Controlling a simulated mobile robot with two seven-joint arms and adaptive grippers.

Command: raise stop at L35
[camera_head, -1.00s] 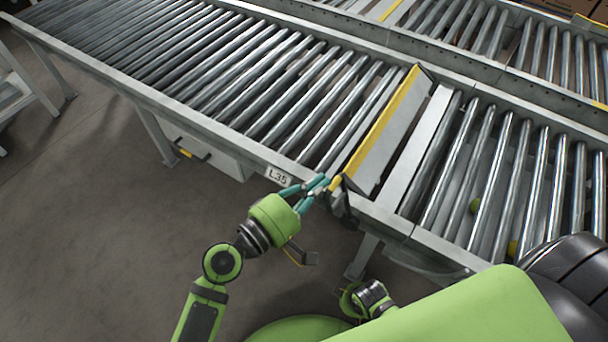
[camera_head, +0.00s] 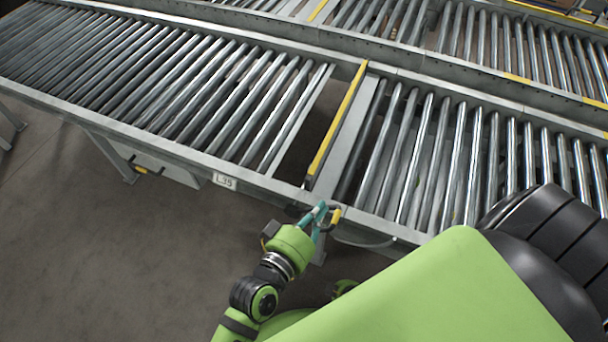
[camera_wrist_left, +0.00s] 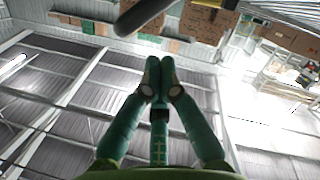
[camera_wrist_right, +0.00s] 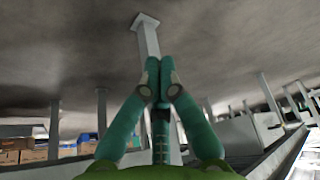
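The stop (camera_head: 338,118) is a yellow-edged plate across the roller lane, just right of the L35 label (camera_head: 225,181). It shows as a narrow yellow strip, nearly edge-on, with a dark gap to its left. A dark lever with a yellow part (camera_head: 335,216) is at its near end, outside the side rail. My left gripper (camera_head: 321,208) is beside this lever, its teal fingers pointing up. In the left wrist view its fingertips (camera_wrist_left: 159,68) meet with nothing visible between them; a dark bar (camera_wrist_left: 145,12) is above them. My right gripper (camera_wrist_right: 160,70) is shut and empty.
The near side rail (camera_head: 150,142) of the conveyor runs between my arm and the rollers. Several rollers lie on both sides of the stop. A second roller lane (camera_head: 470,35) runs behind. The floor (camera_head: 90,260) at lower left is clear.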

